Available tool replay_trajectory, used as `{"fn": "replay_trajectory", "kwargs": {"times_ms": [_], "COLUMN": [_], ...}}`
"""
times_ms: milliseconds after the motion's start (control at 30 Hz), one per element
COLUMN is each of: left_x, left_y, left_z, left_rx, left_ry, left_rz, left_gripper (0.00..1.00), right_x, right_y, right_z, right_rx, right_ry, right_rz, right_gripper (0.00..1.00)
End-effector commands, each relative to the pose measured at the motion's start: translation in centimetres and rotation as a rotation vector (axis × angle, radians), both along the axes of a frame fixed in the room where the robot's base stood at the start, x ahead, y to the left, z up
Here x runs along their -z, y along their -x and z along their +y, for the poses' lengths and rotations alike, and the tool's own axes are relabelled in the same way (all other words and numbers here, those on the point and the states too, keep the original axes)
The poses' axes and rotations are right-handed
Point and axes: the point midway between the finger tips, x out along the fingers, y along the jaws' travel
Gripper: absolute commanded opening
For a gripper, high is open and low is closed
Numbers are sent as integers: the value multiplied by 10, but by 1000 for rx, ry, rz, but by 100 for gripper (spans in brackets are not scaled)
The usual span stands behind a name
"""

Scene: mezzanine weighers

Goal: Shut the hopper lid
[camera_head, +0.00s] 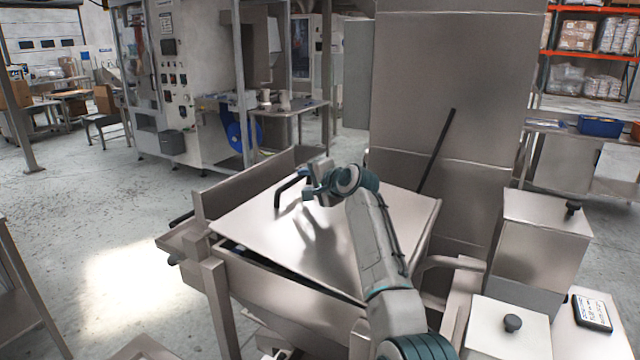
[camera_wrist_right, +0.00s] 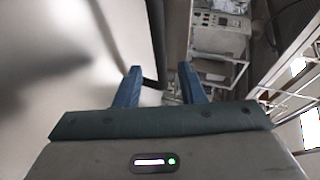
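The hopper lid (camera_head: 290,235) is a broad bare metal plate over the hopper (camera_head: 285,300). It lies low and slightly tilted, with a dark gap showing between its front edge and the hopper rim. A black bent handle (camera_head: 279,196) stands on the lid towards its far left side. My right gripper (camera_head: 304,182) is at the handle, just right of it. In the right wrist view the two blue fingers (camera_wrist_right: 160,86) are spread apart. A dark bar (camera_wrist_right: 157,45) reaches down between them; I cannot tell whether they touch it. My left gripper is out of view.
A tall metal column (camera_head: 450,90) with a black rod (camera_head: 436,150) stands behind the lid. Metal bins with black knobs (camera_head: 545,240) and a small display (camera_head: 592,311) are at the right. Open floor (camera_head: 110,220) lies to the left.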

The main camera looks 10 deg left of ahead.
Motion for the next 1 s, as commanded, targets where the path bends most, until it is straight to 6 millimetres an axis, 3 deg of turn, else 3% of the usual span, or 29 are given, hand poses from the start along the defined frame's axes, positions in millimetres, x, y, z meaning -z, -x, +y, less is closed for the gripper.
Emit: {"fn": "replay_trajectory", "kwargs": {"times_ms": [333,767,867,1000], "left_x": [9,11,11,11], "left_y": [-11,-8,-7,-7], "left_z": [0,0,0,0], "left_rx": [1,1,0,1], "left_ry": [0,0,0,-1], "left_rz": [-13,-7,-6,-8], "left_gripper": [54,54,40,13], "right_x": [-11,-15,-15,-14], "right_y": [28,34,34,33], "right_z": [-29,-35,-35,-37], "right_rx": [2,1,1,3], "right_ry": [-1,1,1,2], "right_rz": [-2,0,0,0], "right_gripper": [36,36,36,36]}}
